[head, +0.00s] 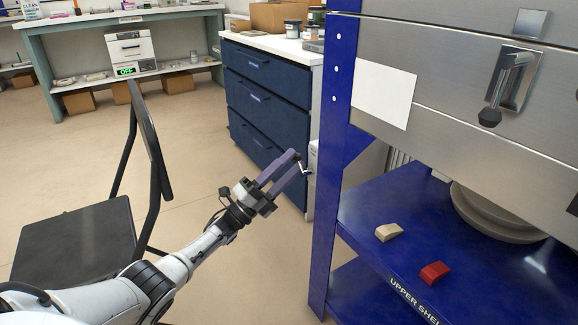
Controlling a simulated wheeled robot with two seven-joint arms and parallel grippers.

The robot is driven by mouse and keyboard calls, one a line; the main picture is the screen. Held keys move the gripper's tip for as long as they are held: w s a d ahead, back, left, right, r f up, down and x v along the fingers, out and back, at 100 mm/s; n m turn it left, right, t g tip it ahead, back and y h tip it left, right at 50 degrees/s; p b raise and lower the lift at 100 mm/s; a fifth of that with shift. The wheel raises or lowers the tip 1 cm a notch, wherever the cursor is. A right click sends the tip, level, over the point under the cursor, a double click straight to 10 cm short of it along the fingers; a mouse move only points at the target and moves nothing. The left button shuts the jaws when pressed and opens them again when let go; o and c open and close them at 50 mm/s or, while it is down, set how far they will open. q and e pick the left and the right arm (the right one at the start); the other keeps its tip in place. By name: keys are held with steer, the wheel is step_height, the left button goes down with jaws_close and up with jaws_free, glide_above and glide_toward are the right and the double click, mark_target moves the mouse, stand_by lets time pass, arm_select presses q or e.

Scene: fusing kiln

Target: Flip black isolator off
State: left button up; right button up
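My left gripper (294,164), with purple fingers, reaches from the lower left to just left of the blue kiln frame. Its two fingers are apart, with a gap between them. A small light metal lever or rod (305,169) shows at its fingertips, beside a pale grey box (313,160) mostly hidden behind the blue post. I cannot tell whether the fingers touch it. No black isolator can be made out clearly. A metal lever with a black knob (489,116) hangs on the kiln's steel front (450,65). My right gripper is not in view.
The blue post (333,150) stands close right of my gripper. The blue shelf (375,205) holds a beige block (388,232), a red block (434,272) and round grey discs (500,215). Dark drawers (262,95) stand behind; a black chair (75,240) is at left.

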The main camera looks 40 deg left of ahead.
arm_select(q)
steer(key=shift+a, duration=0.1)
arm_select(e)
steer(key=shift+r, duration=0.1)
arm_select(q)
steer(key=v, duration=1)
steer(key=shift+s+f, duration=0.1)
